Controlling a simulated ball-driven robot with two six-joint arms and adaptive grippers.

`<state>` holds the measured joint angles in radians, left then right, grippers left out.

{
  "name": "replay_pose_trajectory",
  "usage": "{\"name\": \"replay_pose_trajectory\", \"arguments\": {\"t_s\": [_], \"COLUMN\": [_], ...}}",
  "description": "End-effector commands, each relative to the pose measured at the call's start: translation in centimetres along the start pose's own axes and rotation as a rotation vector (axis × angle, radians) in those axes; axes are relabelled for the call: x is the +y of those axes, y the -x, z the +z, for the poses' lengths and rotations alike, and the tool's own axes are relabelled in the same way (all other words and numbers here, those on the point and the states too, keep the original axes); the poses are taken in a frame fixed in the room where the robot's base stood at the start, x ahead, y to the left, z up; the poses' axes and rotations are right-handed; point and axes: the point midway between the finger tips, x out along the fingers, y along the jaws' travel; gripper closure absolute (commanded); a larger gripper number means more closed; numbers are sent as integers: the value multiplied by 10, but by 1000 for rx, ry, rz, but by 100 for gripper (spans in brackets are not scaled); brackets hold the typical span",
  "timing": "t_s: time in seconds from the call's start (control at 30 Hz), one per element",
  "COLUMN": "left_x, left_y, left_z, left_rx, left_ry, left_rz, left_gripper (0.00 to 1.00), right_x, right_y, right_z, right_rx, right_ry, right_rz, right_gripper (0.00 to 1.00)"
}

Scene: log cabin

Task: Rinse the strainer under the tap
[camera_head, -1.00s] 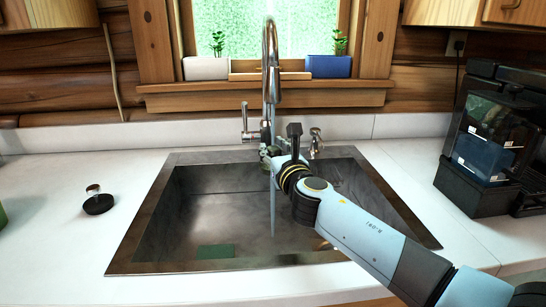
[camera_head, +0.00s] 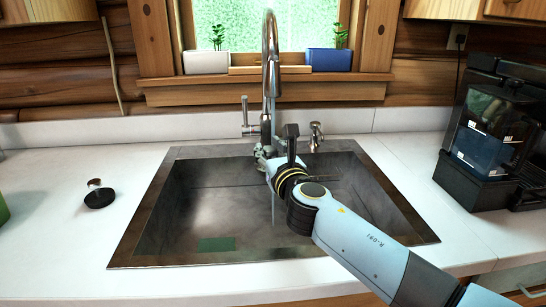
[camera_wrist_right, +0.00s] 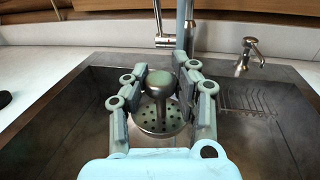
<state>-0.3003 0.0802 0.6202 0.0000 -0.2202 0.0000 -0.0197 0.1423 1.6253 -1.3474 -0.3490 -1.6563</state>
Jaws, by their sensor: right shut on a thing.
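My right gripper (camera_head: 266,160) reaches over the sink from the lower right, below the tap (camera_head: 270,70). In the right wrist view its fingers are closed around the knob of the strainer (camera_wrist_right: 159,120), a metal disc with many small holes. The disc hangs below the fingers, over the sink (camera_head: 190,210). In the head view the strainer is largely hidden by the gripper. A thin stream of water (camera_head: 273,208) shows below the gripper, so the tap is running. I cannot tell how much of the strainer the stream meets. My left gripper is not in view.
A black stopper with a knob (camera_head: 99,196) sits on the white counter left of the sink. A green patch (camera_head: 216,244) lies in the basin. A soap dispenser (camera_head: 316,135) stands behind the sink. A dark coffee machine (camera_head: 490,140) stands at the right. A wire rack (camera_wrist_right: 248,100) hangs in the basin.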

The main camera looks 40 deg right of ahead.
Motion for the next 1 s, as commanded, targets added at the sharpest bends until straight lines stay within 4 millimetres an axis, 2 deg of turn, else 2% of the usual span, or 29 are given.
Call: {"name": "replay_pose_trajectory", "arguments": {"t_s": [0.5, 1.0], "left_x": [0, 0], "left_y": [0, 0], "left_z": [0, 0], "left_rx": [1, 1], "left_ry": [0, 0], "left_rz": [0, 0], "left_gripper": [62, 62], "right_x": [35, 38], "right_y": [27, 29], "right_z": [0, 0], "right_rx": [1, 0], "right_ry": [-2, 1], "right_rz": [0, 0], "right_gripper": [100, 100]}}
